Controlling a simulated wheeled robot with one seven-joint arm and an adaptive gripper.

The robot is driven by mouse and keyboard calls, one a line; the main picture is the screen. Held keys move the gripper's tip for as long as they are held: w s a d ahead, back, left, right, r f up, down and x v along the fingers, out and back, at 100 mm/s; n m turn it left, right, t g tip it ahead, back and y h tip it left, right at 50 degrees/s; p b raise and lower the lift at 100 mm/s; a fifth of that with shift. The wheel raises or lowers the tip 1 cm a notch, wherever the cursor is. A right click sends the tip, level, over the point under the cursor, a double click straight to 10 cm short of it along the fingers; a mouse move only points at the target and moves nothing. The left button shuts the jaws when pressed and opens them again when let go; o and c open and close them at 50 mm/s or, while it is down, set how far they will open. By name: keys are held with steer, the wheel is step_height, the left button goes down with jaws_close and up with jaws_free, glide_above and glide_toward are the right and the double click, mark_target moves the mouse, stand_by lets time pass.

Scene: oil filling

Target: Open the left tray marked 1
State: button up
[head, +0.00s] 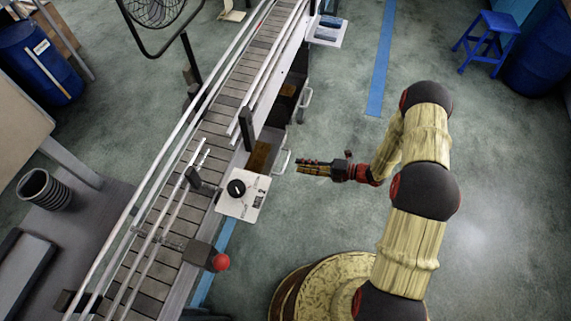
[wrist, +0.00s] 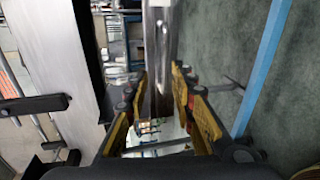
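Two tray fronts with pale handles sit under the right side of the conveyor in the head view. The far handle (head: 304,103) is higher up, and the near handle (head: 281,163) is beside my gripper (head: 308,167). No mark 1 is readable on either. My gripper is just right of the near handle and looks apart from it. In the wrist view, my gripper's yellow fingers (wrist: 158,118) are spread, with a pale vertical metal part (wrist: 159,50) ahead between them. I cannot tell whether they touch it. Nothing is seen held.
The conveyor (head: 200,150) runs diagonally at left. A white panel with a black knob (head: 237,187) and a red button (head: 220,262) stand by its near side. Floor to the right is open, with a blue line (head: 382,60) and a blue stool (head: 487,40) farther off.

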mark_target(286, 162)
steer(key=shift+m, duration=0.3)
steer(key=x, duration=0.2)
steer(key=b+x, duration=0.1)
steer(key=x, duration=0.2)
steer(key=f+b+x, duration=0.1)
steer(key=x, duration=0.2)
steer(key=shift+d, duration=0.15)
steer(key=shift+c, duration=1.1)
steer(key=c, duration=0.4)
jaws_close()
